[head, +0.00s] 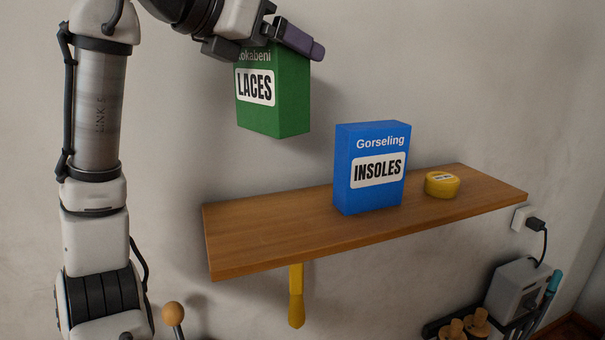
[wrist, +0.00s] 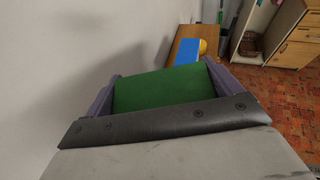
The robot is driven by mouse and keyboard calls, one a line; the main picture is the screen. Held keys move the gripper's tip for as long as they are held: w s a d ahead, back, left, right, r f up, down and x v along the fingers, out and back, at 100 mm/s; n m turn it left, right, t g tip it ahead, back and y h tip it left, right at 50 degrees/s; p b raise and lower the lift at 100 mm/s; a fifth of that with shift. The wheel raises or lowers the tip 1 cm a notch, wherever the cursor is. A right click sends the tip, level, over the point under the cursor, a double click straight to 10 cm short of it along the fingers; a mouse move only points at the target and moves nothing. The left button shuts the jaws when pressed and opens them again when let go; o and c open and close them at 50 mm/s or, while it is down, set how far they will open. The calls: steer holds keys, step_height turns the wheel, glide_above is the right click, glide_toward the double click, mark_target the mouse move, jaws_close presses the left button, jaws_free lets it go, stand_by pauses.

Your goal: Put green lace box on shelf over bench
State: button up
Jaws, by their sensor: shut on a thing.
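The green lace box (head: 273,105), with a white LACES label, hangs upright in my gripper (head: 268,42) in the head view. My gripper is shut on its top part, which hides some of the upper print. The box is in the air above the left part of the wooden shelf (head: 262,230), clear of its surface. In the wrist view the green box (wrist: 160,88) lies between the two purple fingers, and the shelf (wrist: 183,50) shows beyond it.
The shelf's left part is bare. A yellow bracket (head: 296,295) is below. A plain wall is behind. A wooden cabinet (wrist: 296,40) stands farther off.

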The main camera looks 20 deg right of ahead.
step_height(320, 180, down, 16)
steer(key=p, duration=0.2)
stand_by(0.4)
steer(key=shift+f, duration=0.1)
steer(key=o, duration=1)
steer(key=shift+w, duration=0.1)
steer(key=shift+o, duration=0.2)
steer(key=b+v, duration=0.4)
steer(key=v, duration=0.8)
steer(key=shift+r, duration=0.25)
